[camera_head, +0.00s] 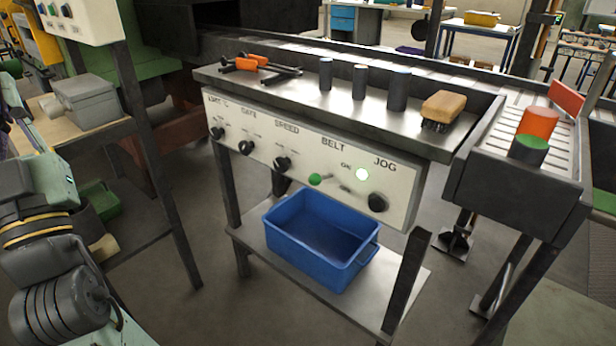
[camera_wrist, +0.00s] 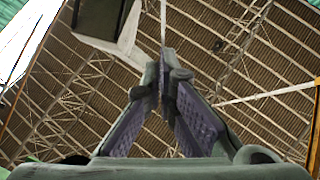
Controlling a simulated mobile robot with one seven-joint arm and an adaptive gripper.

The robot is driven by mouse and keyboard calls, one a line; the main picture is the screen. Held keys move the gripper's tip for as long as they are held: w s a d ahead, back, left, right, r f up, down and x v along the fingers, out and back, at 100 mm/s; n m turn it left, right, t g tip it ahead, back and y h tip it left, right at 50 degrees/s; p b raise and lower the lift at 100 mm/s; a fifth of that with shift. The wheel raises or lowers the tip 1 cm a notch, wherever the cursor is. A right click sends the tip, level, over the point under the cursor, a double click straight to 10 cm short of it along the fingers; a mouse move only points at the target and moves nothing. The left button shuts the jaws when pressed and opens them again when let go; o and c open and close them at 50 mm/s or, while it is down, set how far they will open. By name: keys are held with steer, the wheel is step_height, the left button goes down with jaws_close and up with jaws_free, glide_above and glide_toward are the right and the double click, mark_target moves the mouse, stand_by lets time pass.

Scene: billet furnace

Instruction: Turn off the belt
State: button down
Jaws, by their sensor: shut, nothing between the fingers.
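The control panel (camera_head: 300,160) is a white board on the front of a steel bench. Under its BELT label is a lever with a green ball end (camera_head: 315,179), pointing left.
Black knobs flank the lever: SPEED (camera_head: 282,164) to the left and JOG (camera_head: 377,202) to the right. The bench top (camera_head: 310,92) holds orange-handled tools, several grey cylinders and a brush (camera_head: 443,107). A blue bin (camera_head: 320,240) stands on the shelf below. Floor in front is clear.

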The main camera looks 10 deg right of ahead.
steer(key=w+d+f+m+h, duration=0.75)
steer(key=w+d+h, duration=0.2)
steer(key=h, duration=0.35)
steer(key=d+f+m+g+h+b, duration=0.1)
steer(key=d+f+m+g+h, duration=0.4)
steer(key=d, duration=0.5)
steer(key=d+f+m+g+h+b, duration=0.1)
steer(key=d+f+m+g+h, duration=0.5)
steer(key=d+h, duration=0.3)
steer(key=shift+s+d+f+g, duration=0.25)
steer(key=shift+d+f+g, duration=0.35)
steer(key=shift+d+f, duration=0.3)
steer(key=shift+d+m, duration=0.1)
steer(key=shift+m, duration=0.15)
steer(key=r+p, duration=0.1)
steer(key=p, duration=0.2)
glide_above(315, 174)
steer(key=s+d, duration=0.2)
steer(key=s, duration=0.1)
steer(key=shift+w+a+f, duration=0.1)
steer(key=shift+a+f, duration=0.3)
steer(key=shift+f, duration=0.25)
steer(key=shift+w+a+f, duration=0.1)
steer(key=shift+a+f, duration=0.25)
steer(key=shift+f, duration=0.3)
steer(key=shift+a+f, duration=0.4)
steer(key=shift+f, duration=0.25)
steer(key=shift+f+b, duration=0.15)
steer(key=shift+b, duration=0.15)
